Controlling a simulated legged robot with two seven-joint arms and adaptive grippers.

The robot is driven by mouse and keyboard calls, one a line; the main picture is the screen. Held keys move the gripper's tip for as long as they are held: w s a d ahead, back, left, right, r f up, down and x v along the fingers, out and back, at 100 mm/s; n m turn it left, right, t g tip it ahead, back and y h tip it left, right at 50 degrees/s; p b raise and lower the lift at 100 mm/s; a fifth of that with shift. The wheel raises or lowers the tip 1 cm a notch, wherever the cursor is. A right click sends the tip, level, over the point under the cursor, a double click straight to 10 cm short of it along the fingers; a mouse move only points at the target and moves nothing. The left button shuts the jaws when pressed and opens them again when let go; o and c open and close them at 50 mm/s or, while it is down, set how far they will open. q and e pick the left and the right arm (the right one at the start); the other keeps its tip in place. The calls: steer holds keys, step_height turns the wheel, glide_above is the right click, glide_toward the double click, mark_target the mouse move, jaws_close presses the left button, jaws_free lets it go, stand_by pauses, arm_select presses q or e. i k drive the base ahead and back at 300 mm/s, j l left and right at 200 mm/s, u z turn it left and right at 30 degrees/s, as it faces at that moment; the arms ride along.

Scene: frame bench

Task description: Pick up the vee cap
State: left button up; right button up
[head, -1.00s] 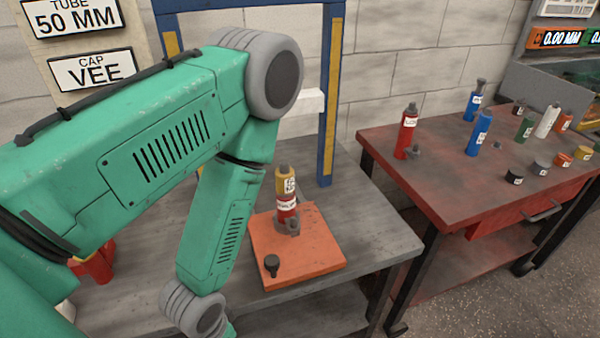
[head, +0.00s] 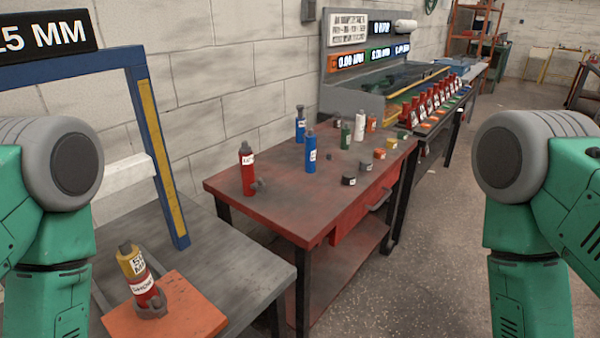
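Several short, round, cap-like pieces stand on the red table: a black one (head: 349,180), a grey one (head: 365,167), an orange one (head: 379,154), a yellow one (head: 391,143) and a green one (head: 404,134). Their labels are too small to read, so I cannot tell which is the vee cap. A small dark grey piece (head: 259,185) lies beside a red tube (head: 247,172) on the same table. Both my arms show only as green and grey links at the left and right edges. Neither gripper is in view.
The red table (head: 290,215) also holds blue tubes (head: 311,152), a green tube (head: 345,136) and a white tube (head: 360,127). A yellow-and-red stack (head: 138,278) stands on an orange plate (head: 185,312) on the grey bench. Open floor (head: 410,270) lies right of the table.

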mark_target(380, 152)
steer(key=i+l, duration=0.2)
steer(key=l, duration=0.15)
steer(key=i+l, duration=0.2)
steer(key=l, duration=0.2)
steer(key=i+l, duration=0.15)
steer(key=l, duration=0.2)
steer(key=i+l, duration=0.2)
steer(key=l, duration=0.15)
